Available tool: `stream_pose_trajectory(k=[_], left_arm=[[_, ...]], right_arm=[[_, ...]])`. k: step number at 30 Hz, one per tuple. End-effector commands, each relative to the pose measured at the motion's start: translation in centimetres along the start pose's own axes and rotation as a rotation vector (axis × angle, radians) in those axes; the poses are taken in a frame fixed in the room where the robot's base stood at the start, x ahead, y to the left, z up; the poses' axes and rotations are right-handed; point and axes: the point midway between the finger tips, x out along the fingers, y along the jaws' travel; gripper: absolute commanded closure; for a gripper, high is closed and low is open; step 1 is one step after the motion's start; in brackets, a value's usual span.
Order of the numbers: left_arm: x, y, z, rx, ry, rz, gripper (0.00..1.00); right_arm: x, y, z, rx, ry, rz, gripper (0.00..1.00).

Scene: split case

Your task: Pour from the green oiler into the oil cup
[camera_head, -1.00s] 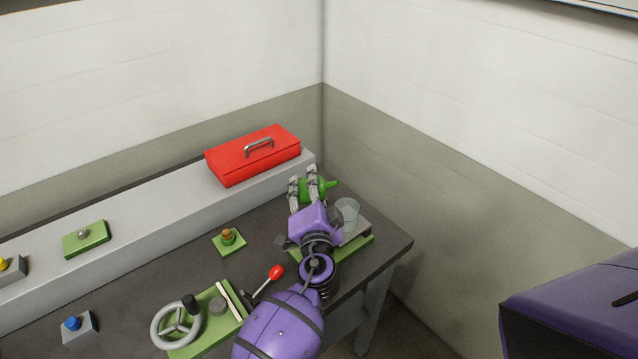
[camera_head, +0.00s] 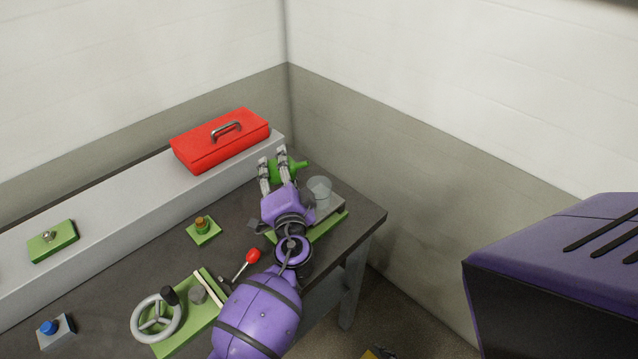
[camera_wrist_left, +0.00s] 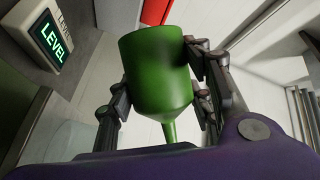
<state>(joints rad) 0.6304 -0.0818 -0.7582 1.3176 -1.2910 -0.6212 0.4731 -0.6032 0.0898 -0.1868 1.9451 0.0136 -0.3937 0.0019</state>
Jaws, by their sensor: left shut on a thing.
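The green oiler (camera_head: 292,170) is held over the far right part of the bench, tilted onto its side, with its narrow spout toward the right. My left gripper (camera_head: 273,162) is shut on it. In the left wrist view the oiler's wide body (camera_wrist_left: 158,75) sits between the fingers, and its thin spout runs toward the bottom of the picture. A clear cup (camera_head: 319,188), which looks like the oil cup, stands on a grey block just right of and nearer than the oiler. The spout tip is apart from the cup. No flowing oil shows. My right gripper is out of view.
A red toolbox (camera_head: 222,146) sits on the grey ledge behind the gripper. A brass fitting on a green plate (camera_head: 204,236), a red-knobbed lever (camera_head: 253,256) and a handwheel (camera_head: 158,318) stand left of my arm. A lit LEVEL sign (camera_wrist_left: 49,38) shows in the wrist view.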

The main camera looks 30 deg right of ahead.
Motion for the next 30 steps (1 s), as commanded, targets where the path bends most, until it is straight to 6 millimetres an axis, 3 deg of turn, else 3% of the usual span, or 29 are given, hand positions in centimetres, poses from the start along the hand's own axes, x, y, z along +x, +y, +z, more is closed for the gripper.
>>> stream_pose_trajectory(k=[30], left_arm=[[0.11, -0.15, 0.14, 0.061, 0.018, -0.026, 0.85]], right_arm=[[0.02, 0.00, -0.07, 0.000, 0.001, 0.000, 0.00]])
